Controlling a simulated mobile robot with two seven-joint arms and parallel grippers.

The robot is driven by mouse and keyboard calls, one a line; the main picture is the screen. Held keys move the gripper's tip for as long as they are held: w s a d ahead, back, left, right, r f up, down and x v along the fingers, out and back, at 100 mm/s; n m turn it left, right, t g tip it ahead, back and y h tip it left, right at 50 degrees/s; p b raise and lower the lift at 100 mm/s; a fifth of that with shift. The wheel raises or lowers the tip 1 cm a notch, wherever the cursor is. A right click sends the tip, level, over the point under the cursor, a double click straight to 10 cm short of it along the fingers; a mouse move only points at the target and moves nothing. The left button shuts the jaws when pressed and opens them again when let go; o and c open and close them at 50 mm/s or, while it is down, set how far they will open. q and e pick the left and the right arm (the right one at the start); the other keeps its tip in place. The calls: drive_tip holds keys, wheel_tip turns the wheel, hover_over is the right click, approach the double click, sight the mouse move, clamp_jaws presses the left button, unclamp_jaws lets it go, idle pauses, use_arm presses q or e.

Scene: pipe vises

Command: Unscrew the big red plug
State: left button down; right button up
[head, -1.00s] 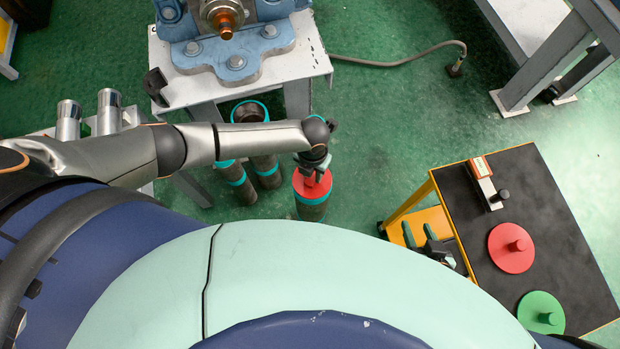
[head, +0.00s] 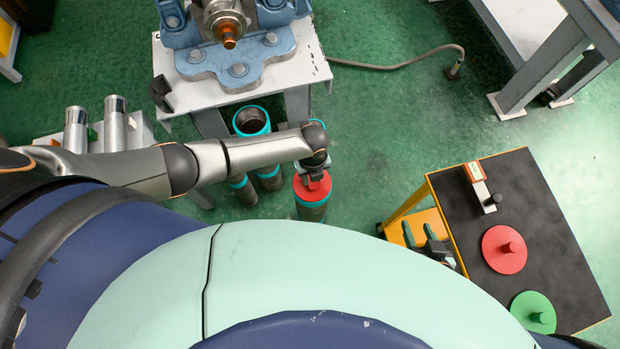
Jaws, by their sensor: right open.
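A red plug (head: 313,189) sits on top of an upright dark pipe (head: 311,212) with teal bands, near the middle. My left gripper (head: 314,175) is over this plug, pointing down at its middle. My wrist hides most of its fingers, so I cannot tell whether they grip. A second red plug, a wide disc with a knob (head: 504,250), lies on the black-topped table at the right. My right gripper (head: 419,237) is open and empty near the left edge of that table, partly hidden by my body.
The black table (head: 550,230) also bears a green plug (head: 533,313) and a small red-and-grey tool (head: 481,186). More teal-banded pipes (head: 252,122) stand beside the white bench (head: 270,88) with a blue vise (head: 235,65). Green floor lies open between bench and table.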

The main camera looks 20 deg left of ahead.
use_arm(q)
drive_tip(key=shift+r+p, duration=0.65)
idle(0.3)
drive_tip(key=shift+r, duration=0.15)
drive_tip(key=shift+r, duration=1.7)
drive_tip(key=shift+w, duration=0.1)
